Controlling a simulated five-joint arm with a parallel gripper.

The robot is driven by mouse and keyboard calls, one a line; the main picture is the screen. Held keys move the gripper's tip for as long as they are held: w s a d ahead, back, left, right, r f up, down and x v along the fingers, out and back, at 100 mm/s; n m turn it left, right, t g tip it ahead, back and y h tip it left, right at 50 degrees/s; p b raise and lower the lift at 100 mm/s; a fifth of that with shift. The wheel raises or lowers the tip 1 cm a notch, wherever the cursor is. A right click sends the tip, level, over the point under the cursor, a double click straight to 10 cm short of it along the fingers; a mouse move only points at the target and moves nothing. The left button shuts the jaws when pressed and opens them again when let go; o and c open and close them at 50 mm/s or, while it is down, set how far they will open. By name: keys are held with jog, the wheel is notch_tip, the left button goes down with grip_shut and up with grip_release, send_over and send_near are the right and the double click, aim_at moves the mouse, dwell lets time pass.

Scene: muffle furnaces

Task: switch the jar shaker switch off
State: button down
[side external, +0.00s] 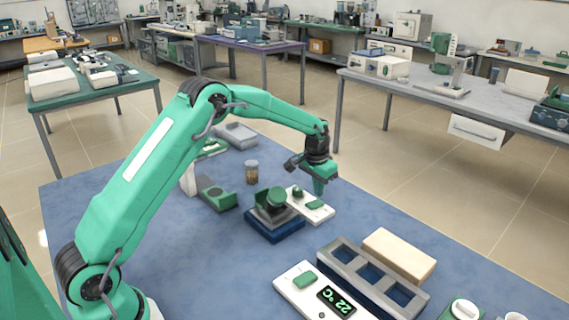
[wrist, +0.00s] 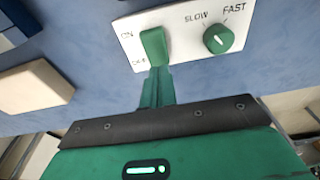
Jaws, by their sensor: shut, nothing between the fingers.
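The jar shaker switch is a green rocker (wrist: 154,46) on a white panel (wrist: 185,22), with ON printed at its upper left and OFF at its lower left. I cannot tell which end is pressed in. A green speed knob (wrist: 218,38) marked SLOW and FAST is to its right. The panel (side external: 321,213) also shows in the side view, beside a dark blue-based device with a green holder (side external: 275,205), likely the shaker. My gripper (side external: 320,190) points down over the panel. In the wrist view its shut, empty fingers (wrist: 157,80) end by the rocker's OFF end; contact is unclear.
A small jar (side external: 252,171) and a green-grey device (side external: 217,194) stand left of the shaker. Nearer are a grey block with wells (side external: 345,255), a beige block (side external: 399,254) and a white controller reading 22 °C (side external: 300,287). The blue tabletop (side external: 170,222) is otherwise clear at left.

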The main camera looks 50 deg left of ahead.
aim_at(317, 202)
jog(key=shift+r, duration=2.45)
jog(key=shift+r, duration=0.1)
jog(key=s+d+r+t, duration=0.1)
jog(key=s+d+r, duration=0.1)
jog(key=s+r, duration=0.65)
jog(key=s+d+r+t, duration=0.1)
jog(key=s+d+r, duration=0.1)
jog(key=s+r, duration=0.65)
jog(key=s+d+f+t, duration=0.1)
jog(key=s, duration=0.9)
jog(key=s+f+t, duration=0.1)
jog(key=s+f, duration=0.1)
jog(key=s, duration=0.8)
jog(key=shift+s+d, duration=0.15)
jog(key=shift+d, duration=0.25)
